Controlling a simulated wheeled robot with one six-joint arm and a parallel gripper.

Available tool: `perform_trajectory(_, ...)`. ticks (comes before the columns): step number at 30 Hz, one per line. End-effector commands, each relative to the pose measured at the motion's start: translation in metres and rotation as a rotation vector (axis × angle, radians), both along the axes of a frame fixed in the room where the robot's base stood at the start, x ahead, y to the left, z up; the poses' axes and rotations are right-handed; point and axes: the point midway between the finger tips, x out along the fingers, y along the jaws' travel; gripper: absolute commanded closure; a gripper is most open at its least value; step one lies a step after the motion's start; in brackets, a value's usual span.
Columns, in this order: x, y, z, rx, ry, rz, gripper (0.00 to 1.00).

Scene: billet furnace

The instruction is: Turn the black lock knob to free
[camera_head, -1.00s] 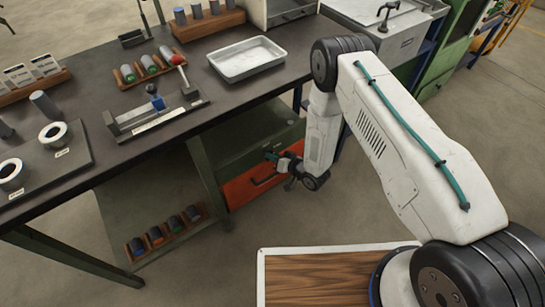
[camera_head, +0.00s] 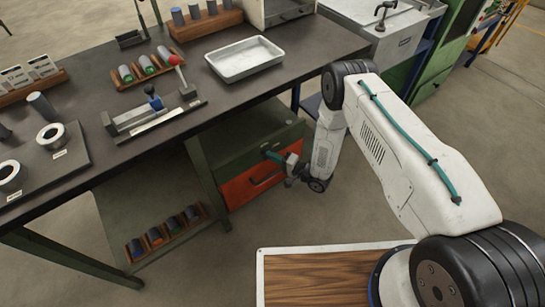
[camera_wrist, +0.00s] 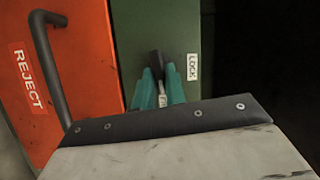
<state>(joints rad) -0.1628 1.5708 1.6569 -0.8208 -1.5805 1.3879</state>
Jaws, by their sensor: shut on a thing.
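The black lock knob (camera_wrist: 156,62) sits on a green panel (camera_wrist: 180,30), beside a white LOCK label (camera_wrist: 193,67) to its right. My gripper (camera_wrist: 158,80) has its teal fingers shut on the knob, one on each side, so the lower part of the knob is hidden. A small pale mark (camera_wrist: 163,96) shows between the fingers, too small to read. In the head view my gripper (camera_head: 275,157) is at the front of the green cabinet under the bench, and the knob cannot be made out there.
The orange drawer (camera_head: 262,177) with a dark bar handle (camera_wrist: 56,75) and a REJECT label (camera_wrist: 28,78) is just left of the knob in the wrist view. The dark bench top (camera_head: 200,100) overhangs the cabinet. Open floor lies in front.

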Motion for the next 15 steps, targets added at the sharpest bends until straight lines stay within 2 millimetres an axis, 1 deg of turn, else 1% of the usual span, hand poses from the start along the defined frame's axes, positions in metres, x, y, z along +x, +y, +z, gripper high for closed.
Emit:
perform_trajectory(6,-0.0003,0.0002,-0.0017,0.078,0.054,0.001,1.0)
perform_trajectory(15,-0.0007,0.0002,-0.0024,0.118,0.083,0.0,1.0)
